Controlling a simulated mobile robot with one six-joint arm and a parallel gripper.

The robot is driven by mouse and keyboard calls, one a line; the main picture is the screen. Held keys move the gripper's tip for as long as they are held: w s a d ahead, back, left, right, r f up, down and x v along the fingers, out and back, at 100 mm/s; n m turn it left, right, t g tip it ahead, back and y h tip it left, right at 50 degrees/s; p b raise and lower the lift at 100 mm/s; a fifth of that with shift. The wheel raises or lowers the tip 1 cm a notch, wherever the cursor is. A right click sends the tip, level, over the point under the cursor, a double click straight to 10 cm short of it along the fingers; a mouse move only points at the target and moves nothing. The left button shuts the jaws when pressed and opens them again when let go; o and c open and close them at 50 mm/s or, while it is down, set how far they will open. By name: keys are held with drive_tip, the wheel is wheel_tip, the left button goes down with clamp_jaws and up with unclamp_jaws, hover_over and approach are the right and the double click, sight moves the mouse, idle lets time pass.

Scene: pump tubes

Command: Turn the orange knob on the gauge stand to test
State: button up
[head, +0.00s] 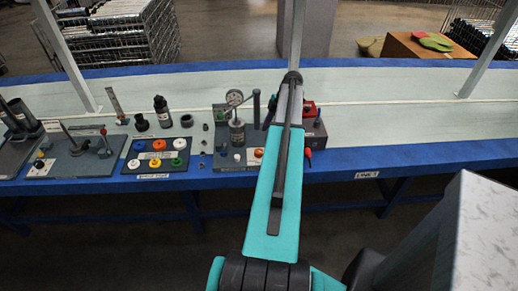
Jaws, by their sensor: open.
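The gauge stand (222,160) is a grey base near the front edge of the bench, left of my arm. A round dial gauge (235,97) stands over a grey cylinder (237,133) on it. A small orange knob (259,153) sits at the stand's right side, close beside the teal link of my arm. A small pale knob is to its left. Lettering on the stand is too small to read. My arm reaches over the bench just right of the gauge, and my gripper is hidden behind it. Contact with the knob cannot be seen.
A dark tray (133,168) with several coloured rings and caps lies to the left. A grey fixture plate (60,171) lies beyond it. A black bottle (162,111) stands behind the tray. A dark box (312,133) with red parts is right of my arm. The bench further right is clear.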

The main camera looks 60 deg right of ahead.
sight(259, 151)
drive_tip(key=shift+s+d+r, duration=0.45)
drive_tip(key=shift+d+r, duration=0.3)
drive_tip(key=shift+d, duration=0.1)
drive_tip(key=shift+f, duration=0.15)
drive_tip(key=shift+p+x, duration=1.85)
drive_tip(key=shift+x, duration=4.9)
drive_tip(key=shift+w, duration=0.2)
